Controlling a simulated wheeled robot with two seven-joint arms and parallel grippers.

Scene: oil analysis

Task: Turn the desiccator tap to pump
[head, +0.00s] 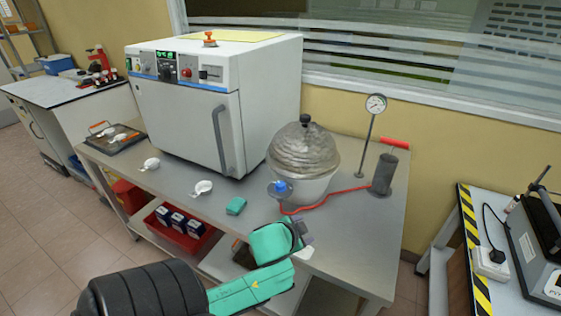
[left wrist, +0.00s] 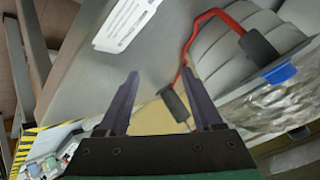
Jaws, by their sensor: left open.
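The desiccator (head: 303,150) is a rounded glass vessel with a ribbed lid and dark knob, on the metal bench right of the oven. Its blue tap (head: 280,186) sits low on its front left side, where a red hose (head: 325,201) joins. In the left wrist view the two fingers (left wrist: 160,98) are spread and empty. The blue tap (left wrist: 281,74) shows there at the right, outside the fingers. My right gripper is not in view.
The red hose runs to a dark cylinder (head: 383,174) with a red handle. A gauge on a stand (head: 370,130) rises behind. The white oven (head: 215,105) fills the left back.

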